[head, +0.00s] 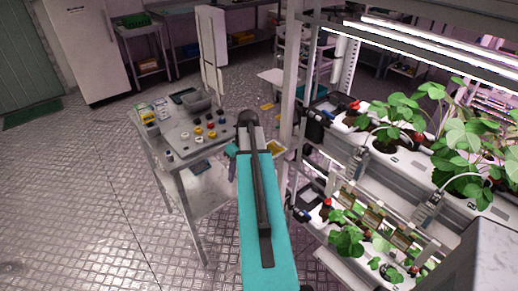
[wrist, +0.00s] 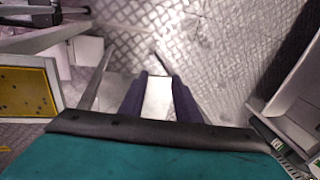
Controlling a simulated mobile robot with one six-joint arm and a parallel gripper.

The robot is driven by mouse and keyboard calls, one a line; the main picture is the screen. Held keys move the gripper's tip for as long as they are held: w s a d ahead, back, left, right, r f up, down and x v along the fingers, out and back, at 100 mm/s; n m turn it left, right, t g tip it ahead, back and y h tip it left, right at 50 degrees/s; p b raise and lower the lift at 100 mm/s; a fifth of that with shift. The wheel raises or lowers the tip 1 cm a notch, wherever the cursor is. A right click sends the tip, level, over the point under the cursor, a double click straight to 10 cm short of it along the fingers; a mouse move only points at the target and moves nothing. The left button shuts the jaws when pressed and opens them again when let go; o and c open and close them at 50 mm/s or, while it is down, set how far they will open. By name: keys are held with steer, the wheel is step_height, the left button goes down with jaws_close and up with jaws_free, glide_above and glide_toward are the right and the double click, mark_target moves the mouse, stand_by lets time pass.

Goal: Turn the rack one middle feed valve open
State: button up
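The plant rack (head: 297,60) stands at the right in the head view, with white troughs on more than one level. A red part (head: 354,105) shows at the left end of the upper trough, beside dark fittings. Another red part (head: 326,202) shows at the left end of the lower trough. I cannot tell which is the middle feed valve, or how its handle is turned. My gripper (wrist: 159,98) shows in the wrist view with two dark fingers apart and nothing clearly held between them. No valve is recognisable in the wrist view.
A table (head: 164,155) with colored knobs and boxes stands left of my arm. A yellow panel (wrist: 28,92) shows at the left of the wrist view. Strawberry plants (head: 460,140) fill the troughs. The metal floor (head: 70,200) at the left is clear.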

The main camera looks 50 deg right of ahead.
steer(key=s+a+f+n+g, duration=0.1)
steer(key=a+f+g, duration=0.1)
steer(key=a+f, duration=0.95)
steer(key=s+a+f+g, duration=0.1)
steer(key=a+f+g, duration=0.1)
steer(key=a+f, duration=1)
steer(key=s+a+f+g, duration=0.1)
steer(key=s+a+f, duration=0.2)
steer(key=s+a, duration=0.3)
steer(key=s+a+f+n+g+h+b, duration=0.1)
steer(key=s+a+f, duration=0.2)
steer(key=s+a, duration=0.3)
steer(key=s+a+f+g+h, duration=0.1)
steer(key=s+a+f, duration=0.2)
steer(key=s+a, duration=0.3)
steer(key=shift+a+f+n, duration=0.2)
steer(key=shift+f+n, duration=0.05)
steer(key=shift+n, duration=0.15)
steer(key=shift+o, duration=0.2)
steer(key=shift+d, duration=0.1)
